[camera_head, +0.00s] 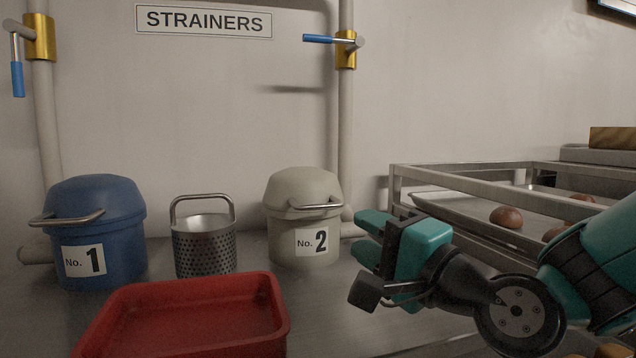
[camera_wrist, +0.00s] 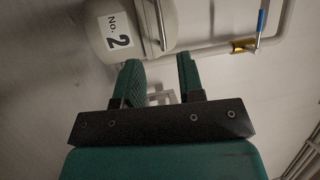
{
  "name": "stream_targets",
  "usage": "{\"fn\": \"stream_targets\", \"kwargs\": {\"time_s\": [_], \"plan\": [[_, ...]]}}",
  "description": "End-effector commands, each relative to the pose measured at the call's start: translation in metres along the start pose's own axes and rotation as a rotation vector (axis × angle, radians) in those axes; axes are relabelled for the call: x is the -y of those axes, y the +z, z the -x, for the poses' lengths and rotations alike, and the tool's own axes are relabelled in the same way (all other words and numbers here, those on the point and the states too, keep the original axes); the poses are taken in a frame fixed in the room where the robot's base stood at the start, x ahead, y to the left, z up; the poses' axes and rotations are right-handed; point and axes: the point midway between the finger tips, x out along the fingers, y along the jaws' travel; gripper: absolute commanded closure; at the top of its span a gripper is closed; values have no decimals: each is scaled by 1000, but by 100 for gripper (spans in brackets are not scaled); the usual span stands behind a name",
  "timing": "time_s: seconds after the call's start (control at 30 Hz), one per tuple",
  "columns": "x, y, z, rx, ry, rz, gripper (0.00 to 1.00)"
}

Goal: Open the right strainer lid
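The right strainer is a cream pot labelled No. 2 (camera_head: 304,238), upright on the counter against the wall. Its domed lid (camera_head: 303,187) is down on the pot, with a metal bar handle (camera_head: 315,206) across its front. My gripper (camera_head: 365,239) is to the right of the pot, below handle height and apart from it. In the wrist view my gripper (camera_wrist: 160,72) has its two green fingers spread with nothing between them. The No. 2 pot (camera_wrist: 120,25) and the bar handle (camera_wrist: 161,25) show beyond the fingers, at the top.
A blue No. 1 strainer (camera_head: 98,235), also lidded, stands at the left. A perforated metal basket (camera_head: 204,248) stands between the pots. A red tray (camera_head: 190,285) lies in front. A metal rack (camera_head: 470,185) with rolls is at the right. A pipe with a blue-handled valve (camera_head: 345,48) runs behind.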

Motion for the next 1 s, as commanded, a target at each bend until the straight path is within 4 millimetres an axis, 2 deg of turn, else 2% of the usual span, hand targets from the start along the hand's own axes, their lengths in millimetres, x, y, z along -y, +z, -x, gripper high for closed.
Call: {"fn": "stream_targets", "kwargs": {"time_s": [0.03,0.2,0.4,0.5,0.63,0.9,0.93,1.0], "plan": [[6,1,-14,5,0,0,65],[6,1,-53,5,-1,0,65],[4,1,-89,3,-2,2,65],[2,0,-100,1,-1,1,65],[1,0,-108,1,-2,1,65],[0,0,-109,0,-2,1,65],[0,0,-109,0,-2,1,67],[0,0,-109,0,-2,1,83]]}}
